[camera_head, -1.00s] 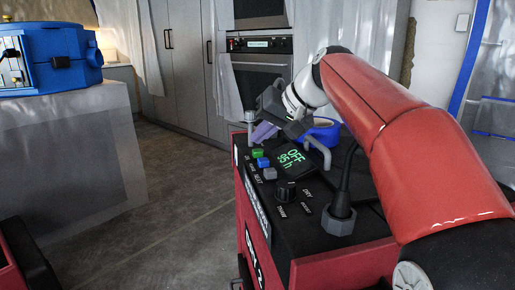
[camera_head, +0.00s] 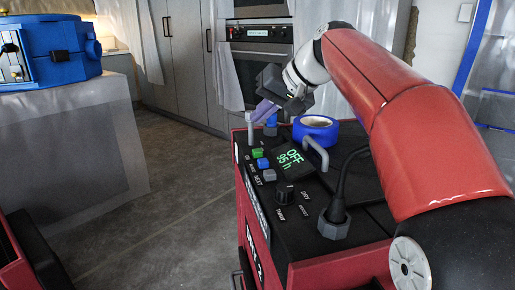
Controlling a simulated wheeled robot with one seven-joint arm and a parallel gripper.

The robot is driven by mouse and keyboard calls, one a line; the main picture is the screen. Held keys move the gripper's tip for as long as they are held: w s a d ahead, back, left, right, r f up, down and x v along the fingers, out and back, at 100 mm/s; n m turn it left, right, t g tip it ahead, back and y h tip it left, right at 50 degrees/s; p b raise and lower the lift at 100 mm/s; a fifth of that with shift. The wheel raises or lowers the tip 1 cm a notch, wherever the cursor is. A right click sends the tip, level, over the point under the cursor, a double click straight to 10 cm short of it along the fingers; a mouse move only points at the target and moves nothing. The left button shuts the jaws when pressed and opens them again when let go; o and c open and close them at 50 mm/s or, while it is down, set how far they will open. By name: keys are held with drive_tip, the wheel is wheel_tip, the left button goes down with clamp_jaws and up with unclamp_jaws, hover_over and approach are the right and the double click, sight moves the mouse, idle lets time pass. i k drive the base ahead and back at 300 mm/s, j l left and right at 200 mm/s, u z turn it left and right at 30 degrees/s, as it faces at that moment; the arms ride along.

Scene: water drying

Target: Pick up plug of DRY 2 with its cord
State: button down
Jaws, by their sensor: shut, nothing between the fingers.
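The red machine with a black top, marked DRY 2 (camera_head: 253,250), stands in front of me. Its grey plug (camera_head: 334,224) sits upright on the top at the near right, with a black cord (camera_head: 345,175) rising from it and curving behind my red arm. My gripper (camera_head: 258,112) is above the far left corner of the top, apart from the plug and cord. Its purple fingers are shut and empty. The display (camera_head: 293,160) reads OFF and 95 h.
A roll of blue tape (camera_head: 316,126) lies on the far part of the top, beside a grey handle (camera_head: 317,153). Buttons and a knob (camera_head: 286,192) are on the panel. A blue machine (camera_head: 50,50) stands on a covered counter at left. The floor (camera_head: 160,210) between is clear.

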sight(336, 210)
drive_tip(key=k+l, duration=0.2)
drive_tip(key=l, duration=0.2)
drive_tip(key=k+l, duration=0.2)
drive_tip(key=l, duration=0.2)
drive_tip(key=k+l, duration=0.25)
drive_tip(key=l, duration=0.1)
